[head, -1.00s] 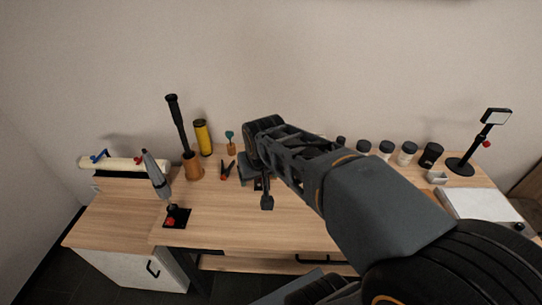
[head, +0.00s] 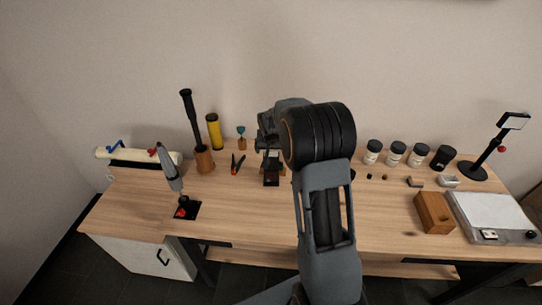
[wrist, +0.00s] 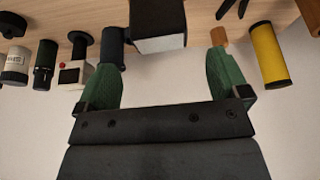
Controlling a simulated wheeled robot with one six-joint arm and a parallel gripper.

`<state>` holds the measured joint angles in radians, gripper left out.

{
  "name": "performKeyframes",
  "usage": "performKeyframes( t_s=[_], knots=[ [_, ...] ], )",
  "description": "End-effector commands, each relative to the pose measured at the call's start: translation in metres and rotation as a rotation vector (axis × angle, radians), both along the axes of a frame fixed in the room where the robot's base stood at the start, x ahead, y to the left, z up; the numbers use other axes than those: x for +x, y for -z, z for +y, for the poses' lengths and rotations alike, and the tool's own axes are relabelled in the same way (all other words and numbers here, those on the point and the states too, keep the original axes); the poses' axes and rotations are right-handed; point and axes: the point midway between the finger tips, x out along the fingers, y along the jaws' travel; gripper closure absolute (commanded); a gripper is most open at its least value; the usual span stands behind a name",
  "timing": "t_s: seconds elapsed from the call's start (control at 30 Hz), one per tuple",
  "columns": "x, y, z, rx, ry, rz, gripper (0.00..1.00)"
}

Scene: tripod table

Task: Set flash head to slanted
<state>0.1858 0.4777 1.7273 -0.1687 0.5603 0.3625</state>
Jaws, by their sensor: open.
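My gripper (wrist: 163,68) is open, with its two green fingers apart and nothing between them in the wrist view. A dark block with a pale front face (wrist: 158,43), possibly the flash head, stands just beyond the gap between the fingertips, cut off by the top edge. Its tilt is hard to read. In the head view my gripper (head: 270,135) is over the back middle of the table, and my wrist hides much of it. A small black object (head: 271,172) shows just below it; whether it is part of the flash I cannot tell.
The wooden table (head: 260,215) is clear in front. Several jars (head: 396,153), a wooden box (head: 433,212) and a panel lamp (head: 514,121) are right.

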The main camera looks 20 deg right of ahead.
Motion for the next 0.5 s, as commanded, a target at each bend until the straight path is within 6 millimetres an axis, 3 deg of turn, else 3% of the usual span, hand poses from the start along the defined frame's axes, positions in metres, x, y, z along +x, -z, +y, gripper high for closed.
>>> performKeyframes(
  t_s=[0.23, 0.5],
  knots=[
    [0.015, 0.041, -0.007, 0.0, -0.001, 0.004, 0.06],
    [0.024, 0.064, -0.011, 0.0, -0.001, 0.0, 0.06]
  ],
)
